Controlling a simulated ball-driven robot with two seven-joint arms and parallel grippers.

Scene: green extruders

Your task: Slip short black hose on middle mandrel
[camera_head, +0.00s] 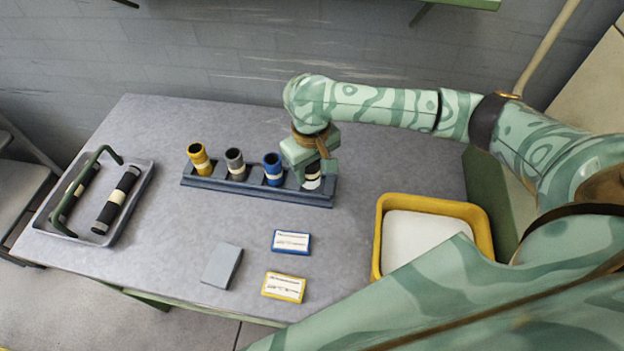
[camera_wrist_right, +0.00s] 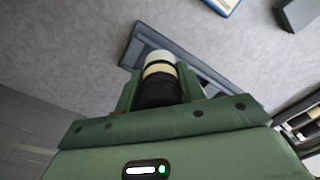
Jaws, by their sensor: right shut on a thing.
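My right gripper (camera_head: 310,172) points down at the right end of a dark blue-grey rack (camera_head: 222,186). It is shut on a short black hose (camera_head: 312,184) with a pale band. The hose is upright at the rack's end place; whether it still rests in the rack is hidden. In the right wrist view the hose (camera_wrist_right: 158,92) sits between the two green fingers, with its banded, pale end beyond them and the rack (camera_wrist_right: 196,68) behind. I cannot make out a mandrel in either view. My left gripper is out of view.
Yellow (camera_head: 199,158), grey (camera_head: 235,164) and blue (camera_head: 272,168) hoses stand in the rack. A grey tray (camera_head: 140,190) with longer black hoses lies left. A yellow-rimmed bin (camera_head: 377,240) is right. Blue (camera_head: 291,242) and yellow (camera_head: 283,287) cards and a grey block (camera_head: 222,265) lie in front.

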